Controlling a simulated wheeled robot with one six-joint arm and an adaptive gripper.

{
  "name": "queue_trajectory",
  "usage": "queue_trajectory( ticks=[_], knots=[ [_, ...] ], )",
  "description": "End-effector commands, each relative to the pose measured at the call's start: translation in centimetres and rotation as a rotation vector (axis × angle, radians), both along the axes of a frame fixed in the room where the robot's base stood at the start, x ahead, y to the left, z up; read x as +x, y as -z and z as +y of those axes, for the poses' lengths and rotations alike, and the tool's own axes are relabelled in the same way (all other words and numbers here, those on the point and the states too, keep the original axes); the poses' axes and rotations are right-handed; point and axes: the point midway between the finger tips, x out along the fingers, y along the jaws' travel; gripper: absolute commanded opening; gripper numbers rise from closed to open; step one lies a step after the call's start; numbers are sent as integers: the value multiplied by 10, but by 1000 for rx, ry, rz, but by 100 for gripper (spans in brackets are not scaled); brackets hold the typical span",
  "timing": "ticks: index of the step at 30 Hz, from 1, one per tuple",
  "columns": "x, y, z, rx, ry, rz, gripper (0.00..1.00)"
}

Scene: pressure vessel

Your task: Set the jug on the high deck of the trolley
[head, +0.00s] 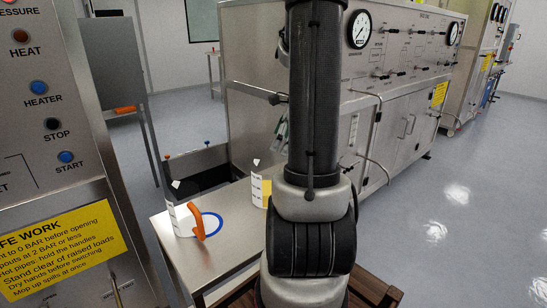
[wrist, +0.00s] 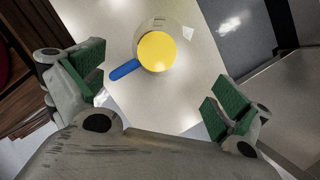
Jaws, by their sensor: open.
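A white vessel with an orange handle (head: 182,218) stands upright on a steel-topped table (head: 178,258) in the head view. A second pale vessel (head: 259,190) with a yellow patch stands further right, partly hidden by my arm. In the wrist view, a round vessel with a yellow top (wrist: 157,51) and a blue handle (wrist: 125,70) stands on a pale surface, ahead of my gripper. My gripper (wrist: 157,88) is open, green pads wide apart, with nothing between them. I cannot tell for certain which vessel is the jug, nor which surface is the trolley's high deck.
Brown wooden slats (head: 369,291) lie at the lower right. A control panel (head: 50,110) stands close on the left, and a long steel cabinet (head: 405,140) behind. The floor to the right (head: 460,220) is clear.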

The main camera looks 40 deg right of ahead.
Motion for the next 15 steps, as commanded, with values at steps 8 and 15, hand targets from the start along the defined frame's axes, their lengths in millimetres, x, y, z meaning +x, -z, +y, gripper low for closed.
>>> queue_trajectory(
  ticks=[8, 15],
  knots=[
    [-9, -33, -5, -10, -22, -4, 100],
    [-27, -74, 77, -274, -672, -112, 100]
  ],
)
